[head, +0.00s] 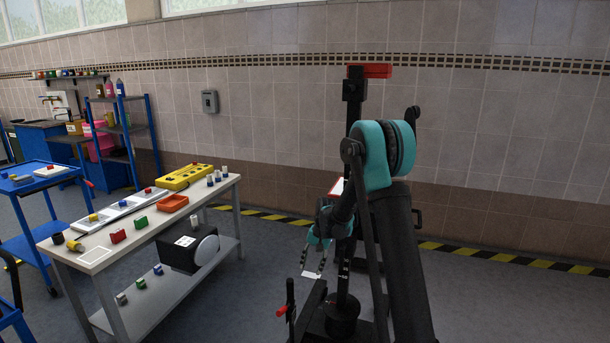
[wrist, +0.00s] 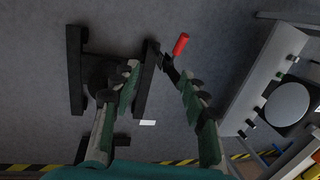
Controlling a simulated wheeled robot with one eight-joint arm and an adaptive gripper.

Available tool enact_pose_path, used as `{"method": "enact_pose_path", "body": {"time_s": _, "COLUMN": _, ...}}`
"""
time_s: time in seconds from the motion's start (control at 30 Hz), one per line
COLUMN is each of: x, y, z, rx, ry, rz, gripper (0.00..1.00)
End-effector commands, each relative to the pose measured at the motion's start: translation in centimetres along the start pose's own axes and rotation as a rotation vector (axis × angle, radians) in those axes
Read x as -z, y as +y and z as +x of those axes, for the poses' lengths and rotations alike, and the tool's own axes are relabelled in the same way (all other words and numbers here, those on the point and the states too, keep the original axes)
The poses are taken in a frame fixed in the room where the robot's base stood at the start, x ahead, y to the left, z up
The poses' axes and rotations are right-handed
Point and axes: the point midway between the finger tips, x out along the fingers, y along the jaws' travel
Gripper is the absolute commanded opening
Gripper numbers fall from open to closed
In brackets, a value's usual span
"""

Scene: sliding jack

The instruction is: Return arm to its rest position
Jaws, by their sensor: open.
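My gripper (head: 313,262) hangs low at the end of my teal and black arm, left of the black upright post. In the wrist view its two fingers (wrist: 157,72) are spread with nothing between them but floor and parts of the jack. The sliding jack (head: 354,92) is a tall black post with a red piece (head: 370,71) on top; my arm hides part of it. Its dark base (head: 342,320) is on the floor. A red-tipped handle (head: 281,311) stands at the base's left and shows beyond the fingertips in the wrist view (wrist: 181,44). I cannot tell whether the gripper touches the jack.
A blue cart (head: 40,182) is farther left. Open floor (head: 245,260) lies between bench and jack. The tiled wall (head: 270,130) is behind.

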Motion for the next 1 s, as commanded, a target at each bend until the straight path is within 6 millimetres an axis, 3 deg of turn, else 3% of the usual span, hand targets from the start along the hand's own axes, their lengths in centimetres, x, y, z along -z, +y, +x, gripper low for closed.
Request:
{"method": "enact_pose_path", "body": {"time_s": 0.03, "x": -1.0, "y": 1.0, "z": -1.6, "rx": -0.001, "ry": 0.016, "rz": -0.010, "gripper": 0.44}}
{"method": "enact_pose_path", "body": {"time_s": 0.2, "x": -4.1, "y": 4.2, "z": -5.8, "rx": -0.008, "ry": 0.077, "rz": -0.056, "gripper": 0.44}}
{"method": "enact_pose_path", "body": {"time_s": 0.5, "x": -10.8, "y": 10.2, "z": -11.1, "rx": -0.036, "ry": 0.180, "rz": -0.139, "gripper": 0.44}}
{"method": "enact_pose_path", "body": {"time_s": 0.77, "x": -17.4, "y": 15.6, "z": -13.2, "rx": -0.072, "ry": 0.266, "rz": -0.213, "gripper": 0.44}}
{"method": "enact_pose_path", "body": {"time_s": 1.0, "x": -23.5, "y": 20.4, "z": -13.2, "rx": -0.116, "ry": 0.340, "rz": -0.282, "gripper": 0.44}}
